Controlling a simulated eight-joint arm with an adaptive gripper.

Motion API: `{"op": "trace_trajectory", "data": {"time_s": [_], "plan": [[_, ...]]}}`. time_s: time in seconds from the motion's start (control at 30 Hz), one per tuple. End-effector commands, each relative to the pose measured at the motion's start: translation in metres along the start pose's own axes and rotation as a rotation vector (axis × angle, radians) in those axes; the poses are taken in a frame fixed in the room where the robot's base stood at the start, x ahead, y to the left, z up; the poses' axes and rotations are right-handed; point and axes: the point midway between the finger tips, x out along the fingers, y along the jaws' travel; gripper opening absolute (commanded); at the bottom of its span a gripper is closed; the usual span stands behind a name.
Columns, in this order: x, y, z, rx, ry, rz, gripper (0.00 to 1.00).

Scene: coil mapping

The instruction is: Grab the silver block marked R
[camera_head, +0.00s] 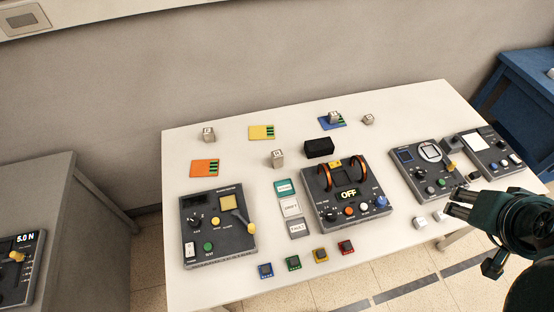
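Several small silver blocks with letter labels are on the white table in the head view. One block (208,134) is at the back left, above an orange card. One block (277,159) is near the middle, left of a black box. One block (333,118) sits on a blue card, and one block (368,119) stands to the right of that card. The letters are too small to read, so I cannot tell which is R. My gripper (451,204) is at the right, over the table's front right part, away from the blocks. Its finger opening is unclear.
On the table (240,170) are a left console (230,250), a coil device (345,215) reading OFF, and two right consoles (425,170), (488,150). An orange card (204,168), yellow card (261,132) and black box (319,148) lie behind. Colored small blocks line the front.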

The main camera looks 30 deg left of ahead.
Motion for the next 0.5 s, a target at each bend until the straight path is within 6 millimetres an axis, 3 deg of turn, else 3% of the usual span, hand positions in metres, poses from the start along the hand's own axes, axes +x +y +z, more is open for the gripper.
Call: {"op": "trace_trajectory", "data": {"time_s": [0.27,0.5], "plan": [[0.004,-0.011,-0.010,0.017,-0.020,-0.009,0.38],[0.015,-0.036,-0.029,0.057,-0.065,-0.019,0.38]]}}
